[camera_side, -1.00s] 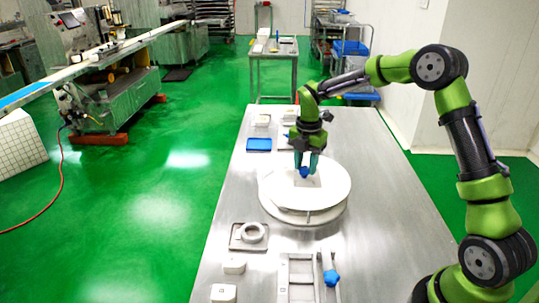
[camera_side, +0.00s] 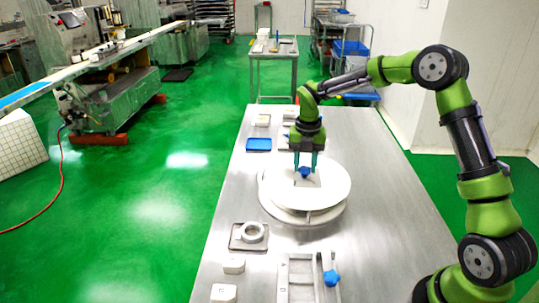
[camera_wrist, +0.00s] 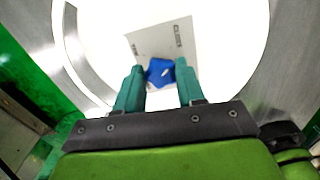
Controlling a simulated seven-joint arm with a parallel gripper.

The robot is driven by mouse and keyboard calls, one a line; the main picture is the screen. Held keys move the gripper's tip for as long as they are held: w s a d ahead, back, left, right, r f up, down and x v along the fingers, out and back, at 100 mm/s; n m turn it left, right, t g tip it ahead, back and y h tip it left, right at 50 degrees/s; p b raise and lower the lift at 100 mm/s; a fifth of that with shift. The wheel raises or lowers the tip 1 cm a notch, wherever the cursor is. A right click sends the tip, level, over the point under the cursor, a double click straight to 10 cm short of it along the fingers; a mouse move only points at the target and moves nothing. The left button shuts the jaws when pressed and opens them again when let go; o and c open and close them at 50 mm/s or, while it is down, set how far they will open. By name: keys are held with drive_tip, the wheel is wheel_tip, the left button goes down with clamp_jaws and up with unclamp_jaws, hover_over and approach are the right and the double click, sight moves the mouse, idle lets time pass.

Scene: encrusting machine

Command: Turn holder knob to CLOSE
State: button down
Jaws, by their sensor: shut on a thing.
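The blue holder knob (camera_side: 304,172) sits on a pale square plate in the middle of the white round disc (camera_side: 335,188). My gripper (camera_side: 305,168) points straight down over the disc, with its two teal fingers on either side of the knob. In the wrist view my gripper (camera_wrist: 160,68) is shut on the knob (camera_wrist: 159,73), one finger to its left and one to its right. Part of the knob's near side is hard to make out.
A ring-shaped part on a tray (camera_side: 236,241) and white blocks (camera_side: 224,293) stand front left. A blue tray (camera_side: 259,144) lies back left. The table's right side is clear.

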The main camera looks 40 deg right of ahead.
drive_tip(key=shift+a+r+n, duration=0.1)
drive_tip(key=shift+r+n, duration=0.05)
drive_tip(key=shift+n, duration=0.35)
idle(0.3)
drive_tip(key=c, duration=0.7)
unclamp_jaws()
wheel_tip(320, 180, up, 17)
drive_tip(key=shift+f, duration=0.1)
